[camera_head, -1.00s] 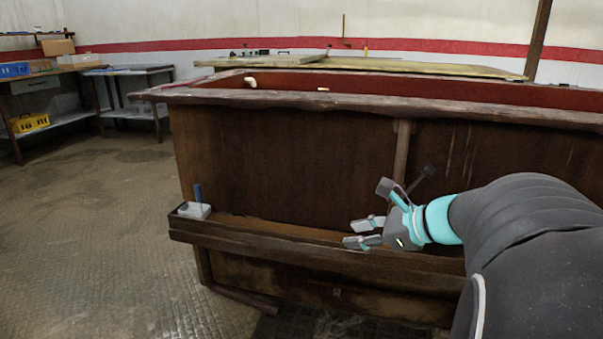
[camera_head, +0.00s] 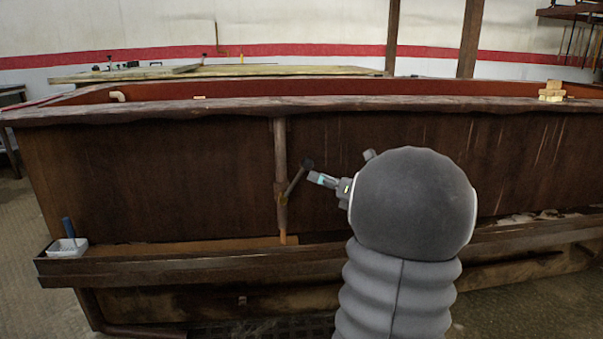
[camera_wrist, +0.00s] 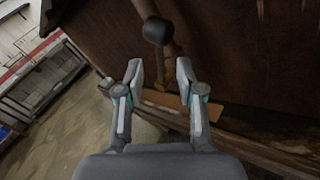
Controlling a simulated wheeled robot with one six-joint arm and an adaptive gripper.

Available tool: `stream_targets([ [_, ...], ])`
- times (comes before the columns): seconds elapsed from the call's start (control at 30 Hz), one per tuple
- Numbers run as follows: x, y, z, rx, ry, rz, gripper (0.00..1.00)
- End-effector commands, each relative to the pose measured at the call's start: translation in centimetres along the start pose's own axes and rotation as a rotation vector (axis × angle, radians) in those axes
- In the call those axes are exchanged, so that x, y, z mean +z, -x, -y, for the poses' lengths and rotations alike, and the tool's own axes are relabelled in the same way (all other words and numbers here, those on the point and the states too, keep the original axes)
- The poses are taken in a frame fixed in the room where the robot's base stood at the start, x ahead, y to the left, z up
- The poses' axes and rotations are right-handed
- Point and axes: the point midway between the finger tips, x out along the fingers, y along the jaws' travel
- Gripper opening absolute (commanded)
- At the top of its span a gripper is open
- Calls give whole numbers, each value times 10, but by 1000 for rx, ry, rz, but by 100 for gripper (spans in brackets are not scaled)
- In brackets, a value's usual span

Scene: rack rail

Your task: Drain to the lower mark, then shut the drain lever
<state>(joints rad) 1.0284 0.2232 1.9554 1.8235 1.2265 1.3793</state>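The drain lever (camera_head: 292,184) is a thin bar with a dark knob, tilted up to the right from a brownish-yellow fitting on a vertical pipe (camera_head: 280,150) at the front of the wooden tank (camera_head: 150,180). My gripper (camera_head: 318,178) is just right of the knob in the head view. In the wrist view my gripper (camera_wrist: 160,82) is open and empty, fingers apart; the dark knob (camera_wrist: 157,31) shows above and beyond the fingertips, with the fitting (camera_wrist: 168,72) seen between them. I cannot tell whether they touch. No lower mark or liquid level can be made out.
A wooden ledge (camera_head: 150,267) runs along the tank's lower front. A white tray (camera_head: 67,247) with a blue upright item sits at its left end. A pale fitting (camera_head: 118,96) shows at the tank's top left. Open floor lies left.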

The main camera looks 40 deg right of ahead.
Motion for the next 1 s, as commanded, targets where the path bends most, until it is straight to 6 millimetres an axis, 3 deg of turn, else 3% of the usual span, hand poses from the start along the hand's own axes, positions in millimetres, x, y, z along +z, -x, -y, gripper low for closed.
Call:
stream_targets([
  [0.2, -1, -41, -1, 3, 0, -2, 37],
  [0.4, 0, -65, 0, 0, 1, -1, 37],
  [0.83, 0, -75, 0, 0, 1, 0, 37],
  [0.87, 0, -75, 0, 0, 1, 0, 35],
  [1.0, 0, -74, 0, 0, 1, 0, 0],
])
